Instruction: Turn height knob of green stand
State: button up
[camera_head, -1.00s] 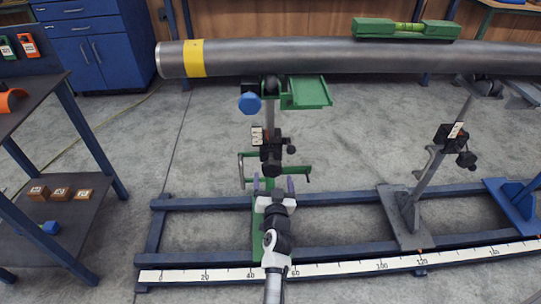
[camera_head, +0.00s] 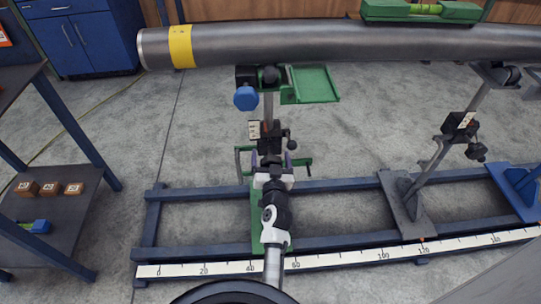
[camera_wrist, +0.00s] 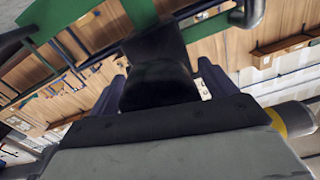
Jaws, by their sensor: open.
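The green stand (camera_head: 258,218) stands on the blue frame under the pipe. Its post carries a black clamp (camera_head: 272,142) with a small label plate. A dark knob (camera_head: 270,161) faces me at the front of the clamp. My gripper (camera_head: 271,168) is open, with its purple fingers on either side of this knob. In the wrist view the dark knob (camera_wrist: 160,78) fills the middle between the two finger pads (camera_wrist: 163,88). I cannot tell whether the pads touch it. A smaller black knob (camera_head: 291,144) sits on the clamp's right side. A blue knob (camera_head: 246,98) is higher up.
The steel pipe (camera_head: 330,43) with a yellow band spans above. A green crossbar (camera_head: 301,162) lies just behind my gripper. A grey stand (camera_head: 408,205) is to the right, a dark shelf (camera_head: 60,215) to the left. A white scale (camera_head: 340,258) runs along the frame's front.

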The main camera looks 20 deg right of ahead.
jog(key=c, duration=1)
jog(key=shift+m, duration=0.4)
jog(key=m, duration=0.3)
jog(key=shift+m, duration=0.3)
jog(key=shift+m+p, duration=0.5)
jog(key=shift+m, duration=1.1)
